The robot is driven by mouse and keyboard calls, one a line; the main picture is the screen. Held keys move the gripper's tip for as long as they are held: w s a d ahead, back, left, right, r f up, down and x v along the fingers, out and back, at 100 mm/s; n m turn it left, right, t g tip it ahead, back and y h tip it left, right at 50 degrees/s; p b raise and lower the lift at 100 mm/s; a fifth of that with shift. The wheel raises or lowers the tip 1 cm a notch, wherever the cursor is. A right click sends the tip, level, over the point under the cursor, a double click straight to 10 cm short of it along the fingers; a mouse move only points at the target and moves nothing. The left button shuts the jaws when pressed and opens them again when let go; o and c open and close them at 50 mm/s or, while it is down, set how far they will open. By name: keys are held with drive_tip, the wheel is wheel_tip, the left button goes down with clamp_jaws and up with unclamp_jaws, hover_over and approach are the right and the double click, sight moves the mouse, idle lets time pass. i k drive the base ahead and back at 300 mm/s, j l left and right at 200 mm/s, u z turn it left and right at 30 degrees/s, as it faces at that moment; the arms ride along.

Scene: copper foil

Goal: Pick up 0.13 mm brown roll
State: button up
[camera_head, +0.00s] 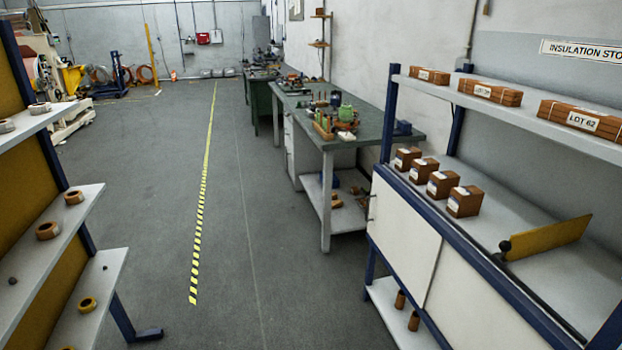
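Two brown rolls lie on the middle shelf (60,240) of the left rack: one (74,197) near its far end, a larger one (47,230) closer. No thickness label is readable on them, so I cannot tell which is 0.13 mm. Several pale rolls, such as this one (39,107), lie on the shelf above. Yellow-brown rolls, such as this one (87,304), lie on the shelf below. Two brown cylinders (400,300) (414,321) stand on the low shelf of the right rack. My gripper is not in view.
A clear grey floor aisle with a yellow-black stripe (203,190) runs between the racks. The right rack (440,225) holds brown boxes and wrapped bundles. A green workbench (350,120) with tools stands beyond it. A dark rack foot (149,334) juts into the aisle at lower left.

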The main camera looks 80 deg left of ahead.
sight(47, 231)
drive_tip(key=u, duration=4.1)
drive_tip(key=i+l+u, duration=0.9)
drive_tip(key=l, duration=0.15)
drive_tip(key=i+l+u, duration=0.15)
drive_tip(key=l+u, duration=0.3)
drive_tip(key=l, duration=0.2)
drive_tip(key=i+l+u, duration=0.15)
drive_tip(key=l+u, duration=0.25)
drive_tip(key=l, duration=0.35)
drive_tip(key=l+u, duration=0.45)
drive_tip(key=l, duration=0.3)
drive_tip(key=k+l+u, duration=0.1)
drive_tip(key=l+u, duration=0.35)
drive_tip(key=l, duration=0.35)
drive_tip(key=k+l+u, duration=0.25)
drive_tip(key=l+u, duration=0.2)
drive_tip(key=l, duration=0.25)
